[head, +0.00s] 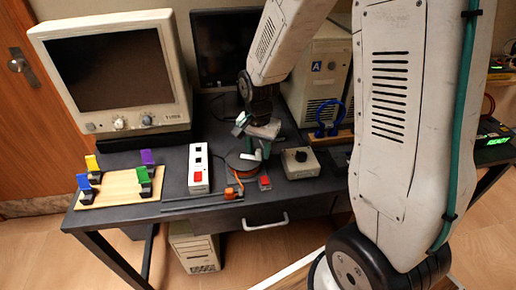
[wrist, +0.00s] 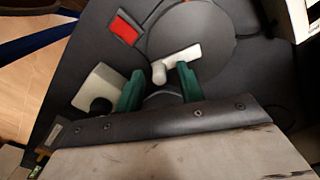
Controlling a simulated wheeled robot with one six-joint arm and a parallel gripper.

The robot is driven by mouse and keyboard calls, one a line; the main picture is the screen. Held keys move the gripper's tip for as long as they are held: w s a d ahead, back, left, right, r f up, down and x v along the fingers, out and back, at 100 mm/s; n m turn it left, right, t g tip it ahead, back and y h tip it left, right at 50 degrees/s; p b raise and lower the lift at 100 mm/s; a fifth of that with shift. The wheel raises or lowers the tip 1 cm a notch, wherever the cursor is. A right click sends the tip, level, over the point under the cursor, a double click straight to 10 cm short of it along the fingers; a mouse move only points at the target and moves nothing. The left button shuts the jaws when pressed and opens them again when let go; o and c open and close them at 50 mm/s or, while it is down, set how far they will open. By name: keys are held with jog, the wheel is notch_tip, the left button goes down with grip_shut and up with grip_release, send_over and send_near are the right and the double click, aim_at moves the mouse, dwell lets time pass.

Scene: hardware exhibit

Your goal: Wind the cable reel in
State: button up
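The cable reel (head: 236,163) is a low dark drum with an orange-brown edge on the dark desk, partly hidden by my gripper in the head view. In the wrist view the reel's round grey top (wrist: 212,28) carries a white crank (wrist: 185,57) with a short rounded knob (wrist: 158,73). My gripper (head: 258,152) is low over the reel. Its two green fingers (wrist: 159,78) are apart, one on each side of the knob, with a visible gap to it on both sides. The frames do not show exactly how deep the fingertips reach along the knob.
A grey box with a black knob (head: 300,161) and a small red-topped block (head: 264,183) sit close to the reel. A white switch strip (head: 198,168), a board with coloured flags (head: 121,186) and an old monitor (head: 115,75) stand left. A computer tower (head: 322,78) stands behind.

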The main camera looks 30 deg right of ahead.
notch_tip(320, 180, up, 8)
jog(key=shift+f, duration=0.1)
dwell(0.4)
dwell(0.4)
jog(key=shift+s+n, duration=0.2)
jog(key=shift+n, duration=0.2)
jog(key=s+r+n, duration=0.4)
jog(key=s+r, duration=0.2)
jog(key=s, duration=0.5)
jog(key=s+a+r+n+t, duration=0.1)
jog(key=s+r+n, duration=0.4)
jog(key=s, duration=0.6)
jog(key=shift+s+a+r, duration=0.2)
jog(key=shift+s+r, duration=0.15)
jog(key=shift+r, duration=0.6)
